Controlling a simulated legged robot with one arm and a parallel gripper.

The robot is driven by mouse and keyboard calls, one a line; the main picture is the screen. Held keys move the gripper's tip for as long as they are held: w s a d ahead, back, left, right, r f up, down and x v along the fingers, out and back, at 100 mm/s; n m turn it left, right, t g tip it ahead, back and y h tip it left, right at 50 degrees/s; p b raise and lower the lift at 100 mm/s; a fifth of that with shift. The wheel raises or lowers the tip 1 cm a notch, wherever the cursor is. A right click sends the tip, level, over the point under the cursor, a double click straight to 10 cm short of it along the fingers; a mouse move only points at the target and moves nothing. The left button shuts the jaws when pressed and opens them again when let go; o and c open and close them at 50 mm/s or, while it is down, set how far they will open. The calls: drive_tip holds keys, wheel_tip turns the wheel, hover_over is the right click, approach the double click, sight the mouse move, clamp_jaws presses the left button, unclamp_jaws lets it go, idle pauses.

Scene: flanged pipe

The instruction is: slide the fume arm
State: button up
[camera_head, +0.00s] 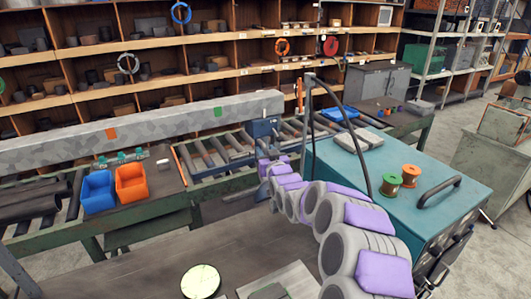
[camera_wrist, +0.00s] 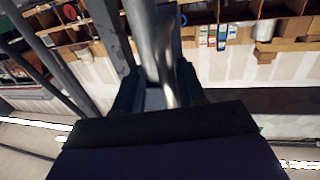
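I cannot single out the fume arm for certain. A thin dark curved tube (camera_head: 349,118) arches over the teal cabinet beside an upright dark post in the head view. In the wrist view, a shiny metal bar (camera_wrist: 160,45) comes down from the top between the fingers of my gripper (camera_wrist: 160,95). The fingers stand apart, with a pale gap left of the bar. I cannot tell whether either finger touches it. In the head view my arm's end reaches toward the roller conveyor, near the right end of the long grey beam (camera_head: 170,122); its fingers are not clear there.
The teal cabinet (camera_head: 440,222) stands right of my arm, with green (camera_head: 392,184) and orange (camera_head: 411,173) spools on top. Blue (camera_head: 98,192) and orange (camera_head: 131,184) bins sit on the left bench. Wooden shelves (camera_head: 220,50) line the back. Open floor lies far right.

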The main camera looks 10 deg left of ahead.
drive_tip(key=shift+w+a+f, duration=0.15)
drive_tip(key=shift+w+a, duration=0.2)
drive_tip(key=shift+a, duration=0.7)
drive_tip(key=shift+d, duration=0.65)
drive_tip(key=c, duration=0.4)
drive_tip(key=shift+s+a, duration=0.1)
drive_tip(key=shift+a, duration=0.1)
clamp_jaws()
